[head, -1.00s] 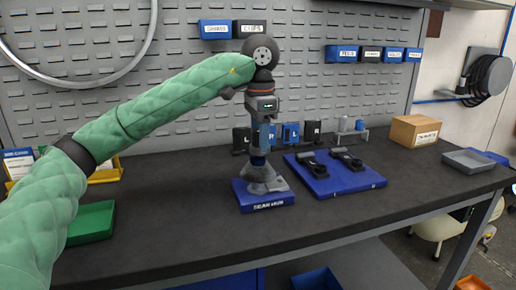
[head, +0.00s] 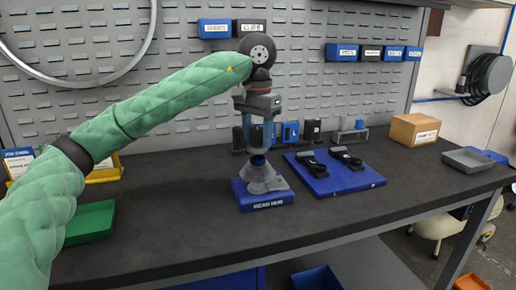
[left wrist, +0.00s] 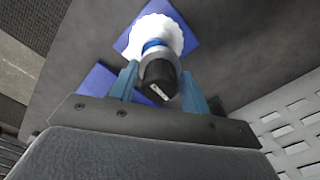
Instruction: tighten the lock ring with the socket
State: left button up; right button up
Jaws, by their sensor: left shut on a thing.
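My left gripper (head: 258,136) points straight down above the blue stand (head: 264,203) in the head view. Its two blue fingers are shut on the socket tool, whose black top (left wrist: 160,78) shows between them in the left wrist view. The tool's blue lower end (head: 257,160) meets the top of the grey, cone-like hub part (head: 264,180) on the stand. From above, that part shows as a pale toothed disc (left wrist: 158,28). The lock ring cannot be made out separately; the tool hides the centre. My right gripper is not in view.
A blue board (head: 340,182) with black pieces lies right of the stand. A cardboard box (head: 414,130) and grey tray (head: 468,160) stand farther right. A green tray (head: 91,222) is at left. The bench front (head: 200,240) is clear.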

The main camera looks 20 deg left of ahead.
pick_arm(q)
jog(key=n, duration=0.6)
jog(key=shift+s+a, duration=0.25)
jog(key=n, duration=0.6)
jog(key=shift+s+p, duration=0.3)
jog(key=n, duration=0.3)
jog(key=shift+s+n, duration=0.15)
jog(key=shift+n, duration=0.25)
jog(key=n, duration=0.3)
jog(key=shift+s+d+n, duration=0.1)
jog(key=shift+s+n, duration=0.05)
jog(key=shift+n, duration=0.25)
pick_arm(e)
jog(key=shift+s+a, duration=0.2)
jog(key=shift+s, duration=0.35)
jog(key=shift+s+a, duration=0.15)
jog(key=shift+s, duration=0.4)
pick_arm(q)
jog(key=shift+w+d, duration=0.35)
jog(key=shift+d, duration=0.1)
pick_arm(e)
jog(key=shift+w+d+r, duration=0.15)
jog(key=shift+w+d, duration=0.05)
